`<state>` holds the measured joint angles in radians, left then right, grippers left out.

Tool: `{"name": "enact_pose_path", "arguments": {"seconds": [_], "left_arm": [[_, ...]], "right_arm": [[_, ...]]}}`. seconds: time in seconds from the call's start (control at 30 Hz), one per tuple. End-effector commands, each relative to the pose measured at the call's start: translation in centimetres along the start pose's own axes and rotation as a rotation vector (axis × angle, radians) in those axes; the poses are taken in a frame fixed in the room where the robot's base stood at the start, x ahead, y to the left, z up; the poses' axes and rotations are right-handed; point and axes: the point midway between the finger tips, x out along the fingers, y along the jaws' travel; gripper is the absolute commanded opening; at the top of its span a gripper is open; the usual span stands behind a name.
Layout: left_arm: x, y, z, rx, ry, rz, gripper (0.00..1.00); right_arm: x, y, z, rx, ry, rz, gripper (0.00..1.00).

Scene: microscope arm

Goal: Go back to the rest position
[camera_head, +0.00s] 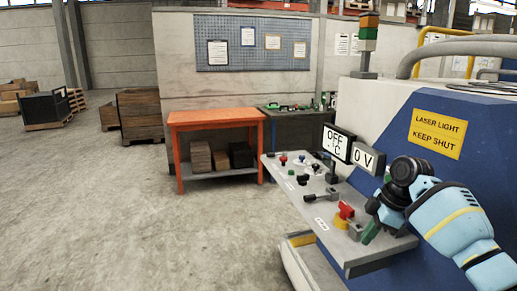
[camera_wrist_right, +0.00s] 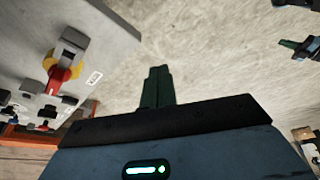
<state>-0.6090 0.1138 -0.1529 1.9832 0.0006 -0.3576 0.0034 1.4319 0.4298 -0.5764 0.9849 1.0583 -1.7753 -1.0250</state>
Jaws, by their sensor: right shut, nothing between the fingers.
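My right gripper (camera_head: 369,234) is at the lower right of the head view, beside the front right part of the grey control panel (camera_head: 322,207). In the right wrist view its green fingers (camera_wrist_right: 158,84) are together with nothing between them, over bare floor. A red knob on a yellow base (camera_head: 345,212) stands just left of the gripper, apart from it; it also shows in the wrist view (camera_wrist_right: 60,70). At the wrist view's right edge, a dark part with a green tip (camera_wrist_right: 292,44) looks like my left gripper; its jaw state is unclear.
The panel carries several knobs and levers, and two displays (camera_head: 337,142) reading "OFF °C" and "0 V". A blue and white machine (camera_head: 400,130) rises behind it. An orange table (camera_head: 215,116) stands further back.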

Motion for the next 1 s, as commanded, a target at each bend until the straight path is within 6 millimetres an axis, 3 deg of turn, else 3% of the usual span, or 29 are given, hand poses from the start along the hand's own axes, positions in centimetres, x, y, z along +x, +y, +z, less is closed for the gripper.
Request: {"name": "enact_pose_path", "arguments": {"seconds": [0.03, 0.27, 0.47, 0.7, 1.0], "left_arm": [[-0.1, 0.0, 0.1, -0.001, -0.002, 0.0, 0.0], [0.0, -0.1, -0.5, 0.001, 0.01, -0.001, 0.0], [-0.1, -0.1, -0.8, 0.002, 0.015, -0.002, 0.0], [-0.3, -0.1, -0.9, 0.003, 0.016, -0.003, 0.0], [-0.4, -0.3, -1.4, 0.008, 0.025, -0.004, 0.0]], "right_arm": [[1.8, -0.3, 0.1, 0.012, 0.0, 0.001, 0.0], [9.4, -2.0, 0.9, 0.091, 0.005, 0.039, 0.0], [17.9, -5.6, 2.1, 0.193, 0.033, 0.093, 0.0], [26.6, -11.9, 3.8, 0.339, 0.096, 0.169, 0.0], [33.2, -21.5, 6.5, 0.541, 0.196, 0.268, 0.0]]}}
